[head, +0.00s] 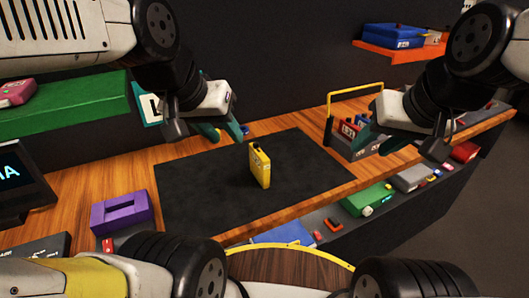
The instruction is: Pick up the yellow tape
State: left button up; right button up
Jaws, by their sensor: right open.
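The yellow tape (260,168), a small block-like cassette, stands upright on the black mat (205,185) near its middle. My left gripper (222,133) is above the back of the mat, behind and left of the tape and apart from it. Its teal fingers look spread, with nothing clearly held between them. My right gripper (382,143) is open and empty to the right, in front of a rack with a yellow handle, well away from the tape.
A purple block (121,212) sits at the mat's left. The rack (345,140) with the yellow handle (355,91) holds several cassettes at the right. A lower shelf (320,215) holds more cassettes. A green shelf (65,107) is at the left. The mat around the tape is clear.

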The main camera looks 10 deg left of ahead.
aim_at(260, 163)
jog(key=l+u, duration=0.3)
jog(key=k+l+u, duration=0.25)
jog(key=l+u, duration=0.3)
jog(key=k+l+u, duration=0.3)
jog(key=i+l, duration=0.05)
jog(key=l, duration=0.05)
